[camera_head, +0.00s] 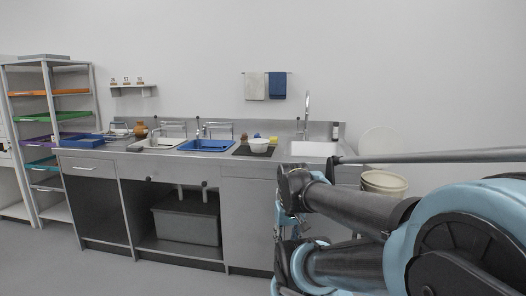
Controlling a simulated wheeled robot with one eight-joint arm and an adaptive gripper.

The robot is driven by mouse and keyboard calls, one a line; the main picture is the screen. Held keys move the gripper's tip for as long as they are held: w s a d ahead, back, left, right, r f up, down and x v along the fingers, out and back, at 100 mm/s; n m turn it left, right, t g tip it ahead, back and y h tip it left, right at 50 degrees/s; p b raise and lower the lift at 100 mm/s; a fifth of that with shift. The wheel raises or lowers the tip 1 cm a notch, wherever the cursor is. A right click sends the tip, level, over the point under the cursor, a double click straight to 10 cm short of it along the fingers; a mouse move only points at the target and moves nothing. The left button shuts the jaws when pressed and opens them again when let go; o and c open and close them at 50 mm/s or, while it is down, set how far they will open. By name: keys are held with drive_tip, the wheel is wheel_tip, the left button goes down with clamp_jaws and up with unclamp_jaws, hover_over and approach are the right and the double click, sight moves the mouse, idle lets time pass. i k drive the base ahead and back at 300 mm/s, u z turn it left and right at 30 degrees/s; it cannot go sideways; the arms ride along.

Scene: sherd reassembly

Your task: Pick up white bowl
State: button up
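A white bowl (259,144) stands upright on a dark mat (241,151) on the steel counter, left of the sink on the right. It is small and far off in the head view. My arm's blue and black links fill the lower right, in front of the counter. I cannot make out my gripper's fingers among these parts, and I cannot tell whether it is open or shut. The bowl stands clear of my arm, and nothing is seen holding it.
A blue tray (206,145) sits left of the mat. A sink (315,149) with a tall tap lies to its right. Small brown and yellow items stand behind the bowl. A shelf rack (46,93) stands at far left. Floor at front left is clear.

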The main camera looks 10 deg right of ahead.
sight(258, 146)
drive_tip(key=z, duration=0.05)
drive_tip(key=i, duration=1)
drive_tip(key=u, duration=0.05)
